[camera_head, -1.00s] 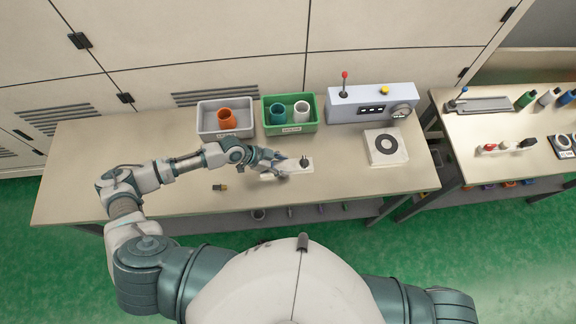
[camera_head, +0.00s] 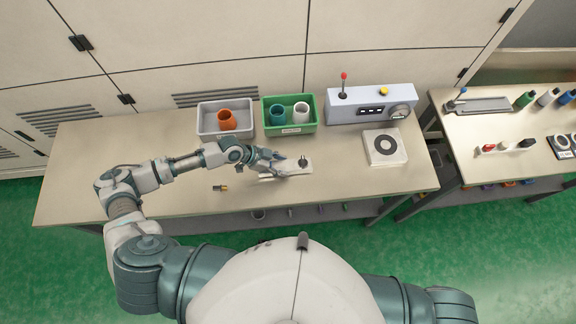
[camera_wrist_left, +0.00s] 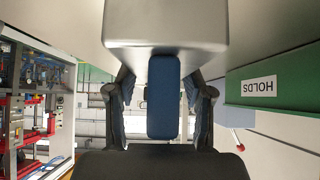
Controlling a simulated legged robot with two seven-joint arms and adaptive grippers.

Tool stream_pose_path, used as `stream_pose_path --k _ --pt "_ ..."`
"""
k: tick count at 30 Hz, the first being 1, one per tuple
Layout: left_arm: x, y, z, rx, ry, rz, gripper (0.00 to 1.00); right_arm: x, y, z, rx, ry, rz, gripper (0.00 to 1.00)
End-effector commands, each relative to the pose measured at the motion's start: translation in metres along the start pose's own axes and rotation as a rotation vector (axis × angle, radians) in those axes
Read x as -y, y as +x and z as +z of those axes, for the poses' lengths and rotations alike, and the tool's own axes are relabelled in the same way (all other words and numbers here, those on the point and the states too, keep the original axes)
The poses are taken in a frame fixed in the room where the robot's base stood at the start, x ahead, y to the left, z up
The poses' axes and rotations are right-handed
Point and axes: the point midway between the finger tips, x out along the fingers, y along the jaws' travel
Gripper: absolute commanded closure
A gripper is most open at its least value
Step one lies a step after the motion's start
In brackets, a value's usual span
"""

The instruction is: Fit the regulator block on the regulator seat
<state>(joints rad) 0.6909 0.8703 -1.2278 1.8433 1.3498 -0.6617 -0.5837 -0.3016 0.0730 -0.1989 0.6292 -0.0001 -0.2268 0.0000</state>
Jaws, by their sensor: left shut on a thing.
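My left gripper (camera_head: 283,163) is low over the near middle of the table, at the left end of a pale plate. In the left wrist view, its two dark fingers (camera_wrist_left: 163,105) stand either side of a blue upright piece (camera_wrist_left: 163,97), below a large grey body (camera_wrist_left: 165,30). The gripper is shut on what appears to be the regulator block. The head view hardly shows the block behind the fingers. The pale plate (camera_head: 297,170) with a dark upright fitting (camera_head: 303,161) appears to be the regulator seat. I cannot tell whether block and seat touch. My right gripper is not in view.
Behind are a grey bin (camera_head: 203,125) with an orange cup, a green bin (camera_head: 291,131) with teal and white cups, and a control box (camera_head: 345,108) with a red-knobbed lever. A ringed white plate (camera_head: 398,157) sits right. A small brass-and-black part (camera_head: 220,188) lies front left.

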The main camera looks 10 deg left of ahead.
Motion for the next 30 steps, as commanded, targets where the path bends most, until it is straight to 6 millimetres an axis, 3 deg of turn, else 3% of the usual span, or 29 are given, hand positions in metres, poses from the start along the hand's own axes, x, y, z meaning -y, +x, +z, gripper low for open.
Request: stream_pose_path --k 30 --pt "0.001 -0.033 -0.035 -0.007 0.003 -0.003 1.0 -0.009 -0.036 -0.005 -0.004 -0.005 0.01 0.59"
